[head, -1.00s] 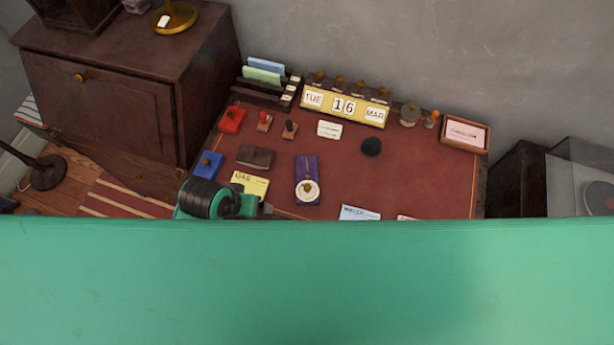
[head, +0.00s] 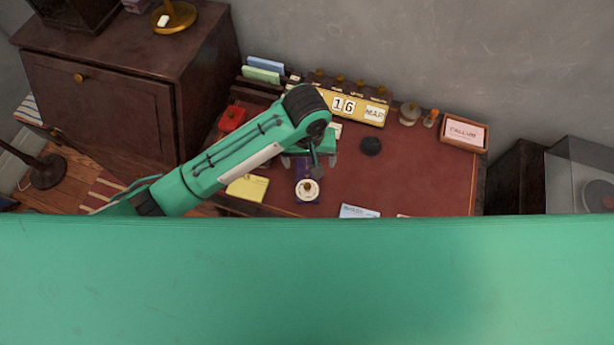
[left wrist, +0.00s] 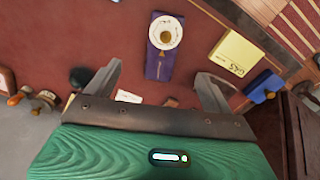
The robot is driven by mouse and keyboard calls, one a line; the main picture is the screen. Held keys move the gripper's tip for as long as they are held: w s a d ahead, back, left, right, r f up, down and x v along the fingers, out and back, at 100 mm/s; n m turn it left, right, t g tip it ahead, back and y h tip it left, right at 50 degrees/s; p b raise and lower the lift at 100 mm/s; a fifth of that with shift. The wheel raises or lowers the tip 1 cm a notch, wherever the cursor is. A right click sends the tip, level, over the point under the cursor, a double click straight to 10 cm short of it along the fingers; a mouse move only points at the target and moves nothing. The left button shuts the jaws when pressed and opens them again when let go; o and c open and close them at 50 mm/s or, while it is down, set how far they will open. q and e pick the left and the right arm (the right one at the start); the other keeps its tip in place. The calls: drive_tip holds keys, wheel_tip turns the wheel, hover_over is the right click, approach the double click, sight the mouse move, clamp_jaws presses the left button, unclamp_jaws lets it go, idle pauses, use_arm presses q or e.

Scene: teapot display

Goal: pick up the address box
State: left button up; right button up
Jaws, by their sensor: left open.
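No thing in view is clearly marked as the address box. The closest match is a brown wooden box with a pink lettered card (head: 463,133) at the desk's right back corner, apart from my gripper. My left gripper (head: 312,162) is over the middle of the red desk top (head: 420,170), open and empty. In the left wrist view its two fingers (left wrist: 155,88) stand wide apart above the desk. A small white card (left wrist: 127,96) and part of a brown object (left wrist: 171,102) show between them. My left arm hides part of the desk's left side. My right gripper is not in view.
Near my gripper are a purple case with a white dial (left wrist: 164,45), a yellow card (left wrist: 236,52), a blue object (left wrist: 263,87) and a dark round object (head: 370,146). A yellow calendar (head: 355,106) stands at the back. The desk's right middle is clear.

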use_arm(q)
drive_tip(key=p, duration=0.1)
hover_over(307, 181)
drive_tip(key=f, duration=0.8)
drive_tip(key=shift+s+d+f, duration=0.15)
drive_tip(key=shift+s, duration=0.2)
drive_tip(key=shift+w+f+p, duration=0.1)
drive_tip(key=shift+f+p, duration=0.3)
drive_tip(key=shift+f, duration=0.15)
drive_tip(key=f, duration=0.1)
drive_tip(key=f+p, duration=0.1)
drive_tip(key=f, duration=0.1)
drive_tip(key=shift+w+a+f, duration=0.2)
drive_tip(key=shift+f, duration=0.4)
drive_tip(key=c, duration=1)
drive_tip(key=shift+c, duration=0.7)
drive_tip(key=shift+r, duration=0.1)
